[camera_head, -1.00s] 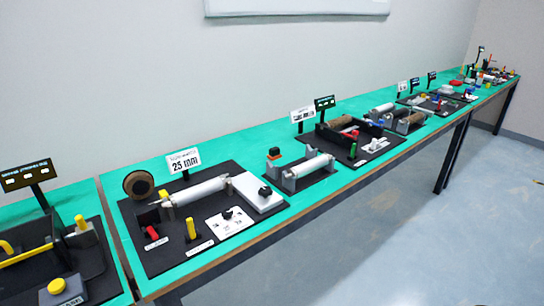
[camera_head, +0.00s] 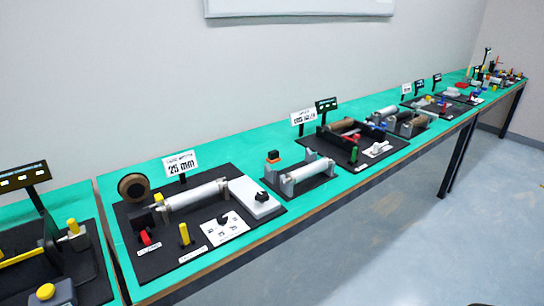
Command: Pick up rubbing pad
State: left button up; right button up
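No thing in view is clearly marked as the rubbing pad. A white flat block with a black knob on top (camera_head: 255,197) lies at the right end of the nearest full station and may be it, but I cannot tell. It sits on a black base board (camera_head: 160,262), right of a silver roller (camera_head: 195,194). A smaller white plate with a black knob (camera_head: 222,226) lies in front of the roller. Neither of my grippers is in view.
A long green-topped table (camera_head: 300,212) runs along the wall to the far right. A small roller unit (camera_head: 303,175) and several more stations stand along it. A station with yellow parts (camera_head: 60,291) is at the left edge. Floor at right (camera_head: 420,240) is clear.

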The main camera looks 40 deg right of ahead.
aim_at(273, 155)
jog(key=l+u, duration=0.15)
jog(key=l, duration=0.4)
jog(key=l+u, duration=0.2)
jog(key=l, duration=0.35)
jog(key=l+u, duration=0.15)
jog(key=l, duration=0.4)
jog(key=k+l+u, duration=0.2)
jog(key=l, duration=0.35)
jog(key=l+u, duration=0.15)
jog(key=l, duration=0.4)
